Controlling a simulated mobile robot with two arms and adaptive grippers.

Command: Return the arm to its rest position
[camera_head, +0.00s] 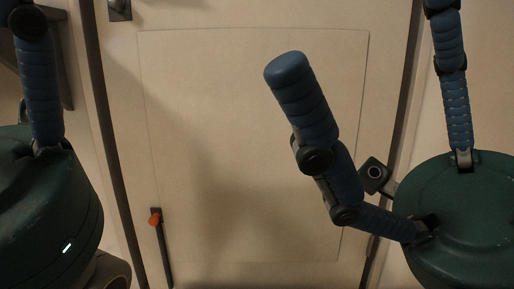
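Blue segmented arm links show in the head view, but no gripper fingers can be made out on any of them. A bent blue arm (305,110) reaches up from the lower right across the middle of the picture. It ends at the top in a rounded blue tip, and I see no open or shut fingers there. Another blue link (42,90) stands nearly upright at the left edge. A third blue link (453,85) stands nearly upright at the right. I see nothing being held.
A pale door-like panel (230,130) with dark side strips fills the middle. A dark upright bar with an orange knob (155,217) is at its lower left. Dark green rounded bodies (45,200) and (470,215) stand at both sides. A dark square part (374,175) sits beside the right one.

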